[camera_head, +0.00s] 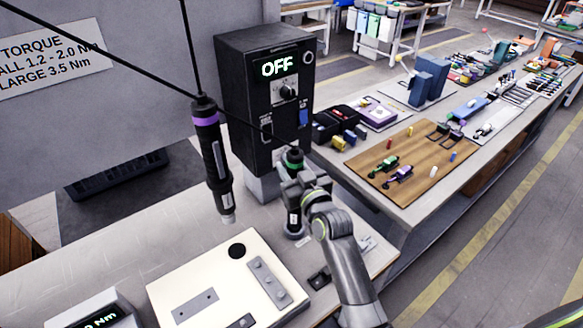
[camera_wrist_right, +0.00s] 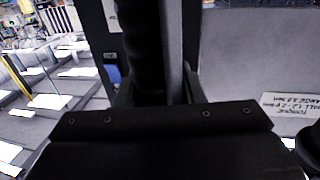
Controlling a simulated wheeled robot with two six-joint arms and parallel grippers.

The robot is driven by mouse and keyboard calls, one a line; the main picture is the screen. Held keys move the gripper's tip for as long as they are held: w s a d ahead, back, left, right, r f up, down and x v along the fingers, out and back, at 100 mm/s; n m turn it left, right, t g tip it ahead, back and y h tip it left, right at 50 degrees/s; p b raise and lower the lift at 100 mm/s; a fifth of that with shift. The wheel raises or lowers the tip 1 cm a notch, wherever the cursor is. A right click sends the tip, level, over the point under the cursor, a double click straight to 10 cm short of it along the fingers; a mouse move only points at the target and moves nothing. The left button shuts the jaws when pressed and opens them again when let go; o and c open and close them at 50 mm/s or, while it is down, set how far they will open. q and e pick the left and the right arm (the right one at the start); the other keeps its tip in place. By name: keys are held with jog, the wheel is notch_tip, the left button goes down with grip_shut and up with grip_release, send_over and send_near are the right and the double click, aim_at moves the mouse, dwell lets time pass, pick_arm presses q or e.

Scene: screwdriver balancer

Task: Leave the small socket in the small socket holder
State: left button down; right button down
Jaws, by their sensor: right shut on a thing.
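My right gripper (camera_head: 297,182) is shut on a dark screwdriver with a green band (camera_head: 293,158), which stands roughly upright in front of the black control box. Its lower body shows below the jaws, with its tip close to a grey round piece (camera_head: 294,232); I cannot tell if they touch. In the right wrist view a dark upright shaft (camera_wrist_right: 146,45) rises between the jaws. A small black block (camera_head: 320,279) lies on the bench near the front edge; I cannot tell whether it is the small socket holder. I cannot make out the small socket. My left gripper is not in view.
A second screwdriver with a purple band (camera_head: 210,145) hangs over the bench. A black control box (camera_head: 265,100) reads OFF. A cream plate (camera_head: 225,280) with grey fittings lies in front. A side table at right holds a wooden board (camera_head: 410,160).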

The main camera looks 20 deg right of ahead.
aim_at(297, 151)
jog(key=shift+w+r+p, duration=0.15)
jog(key=shift+r+p, duration=0.7)
jog(key=shift+p, duration=0.1)
notch_tip(297, 151, up, 6)
jog(key=p, duration=0.5)
jog(key=shift+f, duration=0.15)
